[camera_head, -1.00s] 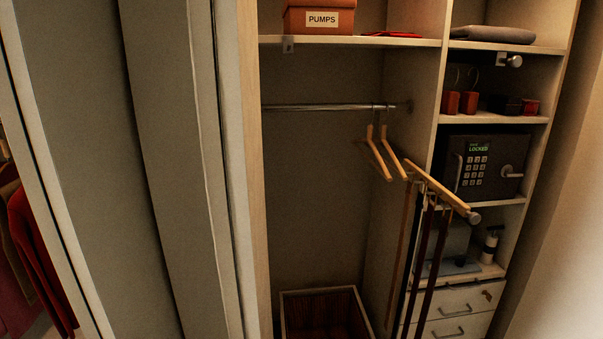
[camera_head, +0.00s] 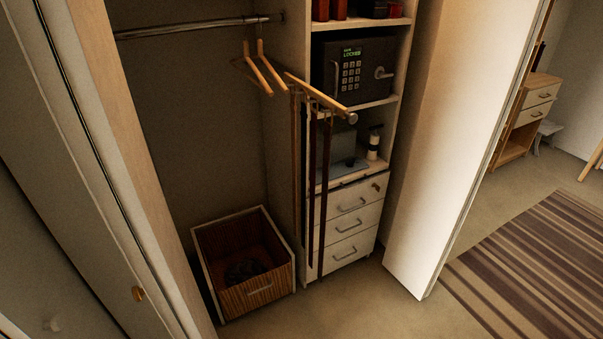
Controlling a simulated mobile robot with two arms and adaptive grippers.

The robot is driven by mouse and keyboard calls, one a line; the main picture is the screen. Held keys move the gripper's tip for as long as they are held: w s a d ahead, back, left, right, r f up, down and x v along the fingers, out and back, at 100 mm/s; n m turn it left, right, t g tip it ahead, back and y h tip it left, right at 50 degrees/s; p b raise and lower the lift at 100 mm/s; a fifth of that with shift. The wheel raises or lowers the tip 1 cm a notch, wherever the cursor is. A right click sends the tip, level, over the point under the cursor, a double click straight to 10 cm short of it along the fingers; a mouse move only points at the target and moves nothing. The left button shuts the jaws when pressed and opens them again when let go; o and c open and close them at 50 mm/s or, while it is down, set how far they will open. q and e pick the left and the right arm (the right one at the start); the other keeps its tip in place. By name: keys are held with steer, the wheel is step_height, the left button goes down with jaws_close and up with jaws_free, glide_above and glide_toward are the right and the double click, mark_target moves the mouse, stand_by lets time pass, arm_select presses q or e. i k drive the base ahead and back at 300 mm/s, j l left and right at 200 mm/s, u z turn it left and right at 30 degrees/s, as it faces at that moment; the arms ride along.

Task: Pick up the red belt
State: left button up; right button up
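Several long belts hang from a wooden rack (camera_head: 318,95) that sticks out from the closet's divider wall. The rightmost is a dark reddish-brown belt (camera_head: 324,200), hanging straight down in front of the drawers. A black belt (camera_head: 311,200) hangs just left of it, and a brown belt (camera_head: 295,165) hangs nearer the divider. The light is dim, so I cannot tell for sure which belt is the red one. A small red item (camera_head: 397,9) sits on the shelf at the top edge, partly cut off. Neither of my grippers is in view.
A wooden basket drawer (camera_head: 258,296) stands low in the closet. A safe (camera_head: 352,72) sits above white drawers (camera_head: 352,225). An open door panel (camera_head: 440,140) stands right; floor and a striped rug (camera_head: 540,270) lie beyond.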

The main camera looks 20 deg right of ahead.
mark_target(314, 123)
steer(key=i+l, duration=0.45)
steer(key=l, duration=0.3)
steer(key=i+l+u, duration=0.1)
steer(key=i+l, duration=0.35)
steer(key=l, duration=0.3)
